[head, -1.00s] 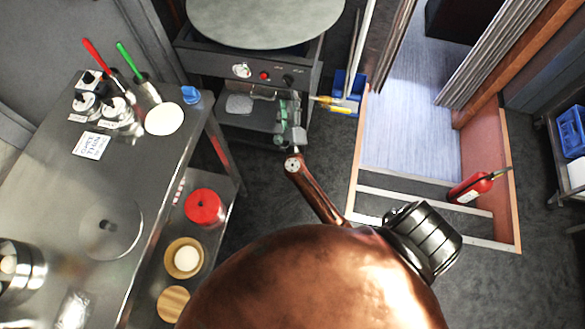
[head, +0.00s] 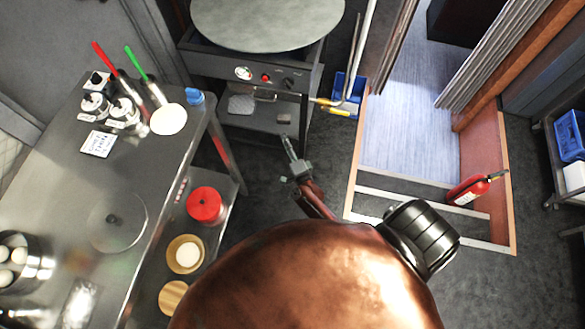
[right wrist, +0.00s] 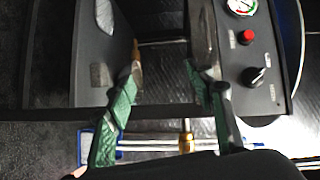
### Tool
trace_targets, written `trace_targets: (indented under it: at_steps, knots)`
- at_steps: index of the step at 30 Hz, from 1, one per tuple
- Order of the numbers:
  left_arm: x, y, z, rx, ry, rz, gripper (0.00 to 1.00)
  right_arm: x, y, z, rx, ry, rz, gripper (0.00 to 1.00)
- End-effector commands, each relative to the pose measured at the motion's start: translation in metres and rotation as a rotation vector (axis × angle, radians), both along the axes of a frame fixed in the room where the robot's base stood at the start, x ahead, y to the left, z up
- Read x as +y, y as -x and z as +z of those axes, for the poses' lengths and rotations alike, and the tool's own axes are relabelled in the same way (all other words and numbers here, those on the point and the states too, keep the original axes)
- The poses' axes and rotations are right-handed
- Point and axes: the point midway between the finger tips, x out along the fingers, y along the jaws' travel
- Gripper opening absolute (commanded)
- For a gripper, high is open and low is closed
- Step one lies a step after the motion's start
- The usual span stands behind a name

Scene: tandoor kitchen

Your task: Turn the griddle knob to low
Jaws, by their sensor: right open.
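The griddle knob (head: 289,83) is a dark round knob on the griddle's front panel, right of a red button (head: 265,77). The knob also shows at the right in the right wrist view (right wrist: 256,75); its exact setting cannot be read. My right gripper (head: 287,142) is in front of and below the panel, apart from the knob in the head view. In the right wrist view its two green-sided fingers (right wrist: 167,40) are spread with nothing between them, and the knob lies to the right of the right finger. My left gripper is not in view.
The griddle's round plate (head: 266,20) is above the panel, with a shelf (head: 258,118) below. A gauge (head: 243,73) sits left of the button. A steel table (head: 70,185) stands at the left, a blue bin (head: 347,88) at the griddle's right. Open floor lies in front.

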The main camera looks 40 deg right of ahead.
Motion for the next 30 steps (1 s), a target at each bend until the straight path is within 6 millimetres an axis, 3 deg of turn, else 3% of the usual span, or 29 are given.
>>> trace_targets:
  at_steps: [16, 22, 30]
  knots:
    - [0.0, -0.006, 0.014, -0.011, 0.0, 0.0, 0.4, 0.019, 0.054, -0.08, 0.248, 0.226, 0.152, 0.49]
    - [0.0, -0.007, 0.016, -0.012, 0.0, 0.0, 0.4, 0.022, 0.065, -0.094, 0.291, 0.266, 0.182, 0.49]
    - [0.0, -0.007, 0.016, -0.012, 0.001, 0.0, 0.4, 0.022, 0.068, -0.097, 0.3, 0.274, 0.189, 0.49]
